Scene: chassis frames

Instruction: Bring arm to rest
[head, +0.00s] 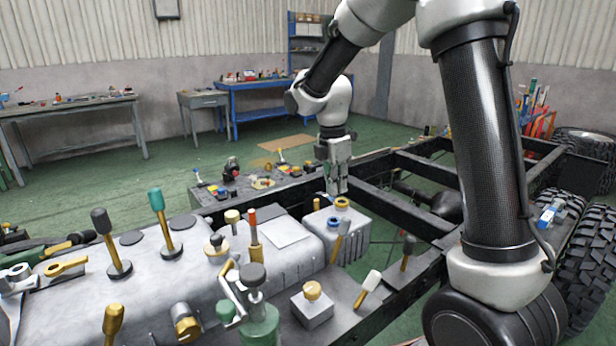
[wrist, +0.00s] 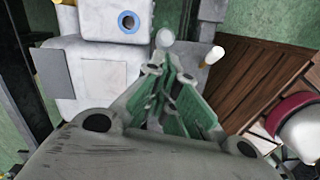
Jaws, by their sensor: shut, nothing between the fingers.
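My arm reaches in from the upper right of the head view and bends down. My gripper (head: 338,188) hangs fingers-down over the chassis frame, just behind a pale box with a yellow cap (head: 342,203). Its fingers are shut and hold nothing. In the wrist view the closed green-and-grey fingers (wrist: 168,62) fill the middle. Beyond them is a pale block with a blue-ringed hole (wrist: 128,21). I cannot tell whether the fingertips touch anything.
The black chassis frame (head: 400,215) runs behind and right, with tyres (head: 587,240) at the right. A grey engine-like body (head: 180,265) with upright handled tools fills the front left. Workbenches (head: 75,108) stand by the wall. The green floor beyond is mostly clear.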

